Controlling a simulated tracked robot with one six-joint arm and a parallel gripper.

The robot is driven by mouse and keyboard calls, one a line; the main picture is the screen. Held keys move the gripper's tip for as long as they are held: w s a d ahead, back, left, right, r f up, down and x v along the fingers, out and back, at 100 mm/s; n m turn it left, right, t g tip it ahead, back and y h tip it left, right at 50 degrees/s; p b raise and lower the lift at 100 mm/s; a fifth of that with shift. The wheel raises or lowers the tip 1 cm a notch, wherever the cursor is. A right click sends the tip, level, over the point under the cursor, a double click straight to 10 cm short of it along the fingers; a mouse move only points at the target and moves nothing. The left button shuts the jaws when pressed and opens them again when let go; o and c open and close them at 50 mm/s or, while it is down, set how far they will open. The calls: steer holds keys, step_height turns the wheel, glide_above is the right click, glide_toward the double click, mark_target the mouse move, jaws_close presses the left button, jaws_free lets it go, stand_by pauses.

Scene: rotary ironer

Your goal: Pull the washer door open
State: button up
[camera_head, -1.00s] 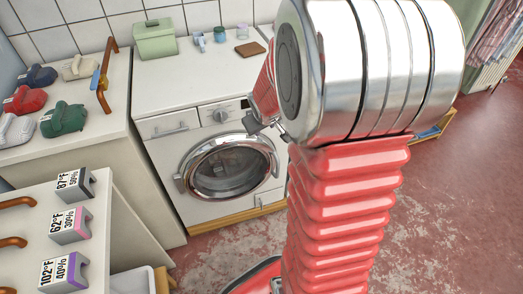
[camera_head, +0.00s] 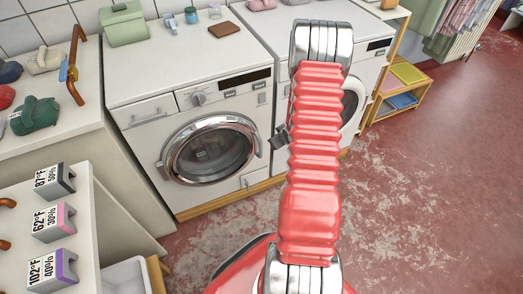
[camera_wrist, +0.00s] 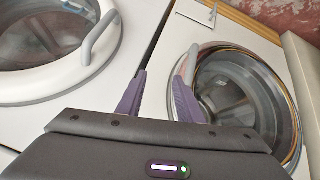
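The washer (camera_head: 190,82) is a white front-loader, seen left of my arm in the head view. Its round chrome-rimmed door (camera_head: 208,150) looks shut. The door handle, a grey bar, stands at the door's left side in the wrist view (camera_wrist: 191,60). My gripper (camera_wrist: 160,86) is open and empty in the wrist view, with its purple fingers apart. The handle is just beyond the right fingertip, not between the fingers; I cannot tell whether they touch. In the head view my arm hides most of the gripper; only a dark part shows beside the washer door.
A second white machine with a white-rimmed door (camera_wrist: 45,50) and grey handle (camera_wrist: 99,38) stands close beside the washer. A counter with irons (camera_head: 38,116) is left, and labelled blocks (camera_head: 54,222) stand nearer. A shelf rack (camera_head: 402,88) is right.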

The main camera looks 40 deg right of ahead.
step_height(320, 180, down, 9)
steer(key=s+t+y, duration=0.1)
steer(key=t, duration=1)
glide_toward(261, 155)
steer(key=s+r, duration=0.3)
steer(key=shift+s+d+f+y, duration=0.1)
steer(key=shift+d+y, duration=0.1)
steer(key=shift+y, duration=0.1)
steer(key=w, duration=0.4)
steer(key=w+d, duration=0.1)
steer(key=w, duration=0.8)
steer(key=shift+w+d, duration=0.15)
steer(key=shift+w, duration=0.25)
steer(key=shift+c, duration=0.2)
jaws_close()
